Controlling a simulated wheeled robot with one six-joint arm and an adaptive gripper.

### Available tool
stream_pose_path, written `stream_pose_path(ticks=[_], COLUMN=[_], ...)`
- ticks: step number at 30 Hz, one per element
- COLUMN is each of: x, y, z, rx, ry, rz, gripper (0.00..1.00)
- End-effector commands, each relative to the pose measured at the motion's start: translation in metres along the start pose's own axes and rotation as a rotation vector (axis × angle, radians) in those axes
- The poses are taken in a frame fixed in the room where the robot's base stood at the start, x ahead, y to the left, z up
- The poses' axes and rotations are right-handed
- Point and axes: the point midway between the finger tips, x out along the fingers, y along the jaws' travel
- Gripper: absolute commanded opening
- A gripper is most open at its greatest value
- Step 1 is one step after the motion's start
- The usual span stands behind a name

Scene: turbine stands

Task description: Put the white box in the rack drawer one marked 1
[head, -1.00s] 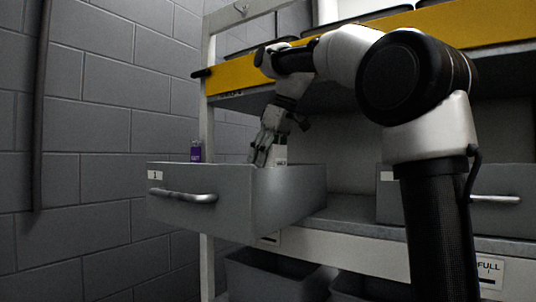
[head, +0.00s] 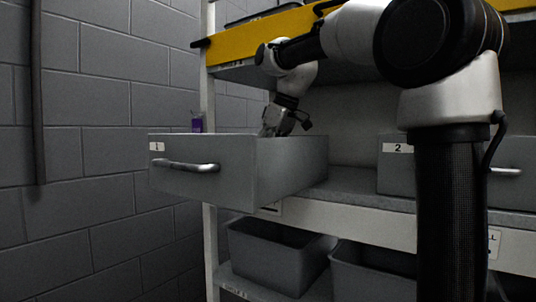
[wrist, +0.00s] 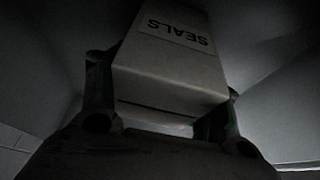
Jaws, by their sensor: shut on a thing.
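The rack drawer marked 1 (head: 205,175) is pulled out from the shelf, with a bar handle and a small number label on its front. My gripper (head: 270,130) reaches down into the drawer from above, and its fingertips are hidden behind the drawer walls in the head view. In the wrist view, my gripper (wrist: 165,120) is shut on the white box (wrist: 170,70), which carries a label reading SEALS. The box is between the two fingers, with dark drawer walls around it. In the head view the box is hidden. Whether it touches the drawer floor cannot be told.
A drawer marked 2 (head: 396,170) sits to the right on the same shelf (head: 350,197). Grey bins (head: 275,258) stand on the shelf below. A purple object (head: 197,123) shows behind the drawer at left.

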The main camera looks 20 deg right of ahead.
Motion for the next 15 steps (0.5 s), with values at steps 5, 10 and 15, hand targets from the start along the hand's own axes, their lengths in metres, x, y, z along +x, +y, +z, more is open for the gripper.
stream_pose_path(ticks=[5, 10, 15], x=[0.0009, 0.0039, 0.0041], y=[0.0, -0.0001, 0.0], z=[0.0004, 0.0018, 0.0017], rx=[0.0, 0.0, 0.0], ry=[0.0, -0.001, 0.0], rz=[0.0, 0.0, 0.0], gripper=[0.14, 0.14, 0.88])
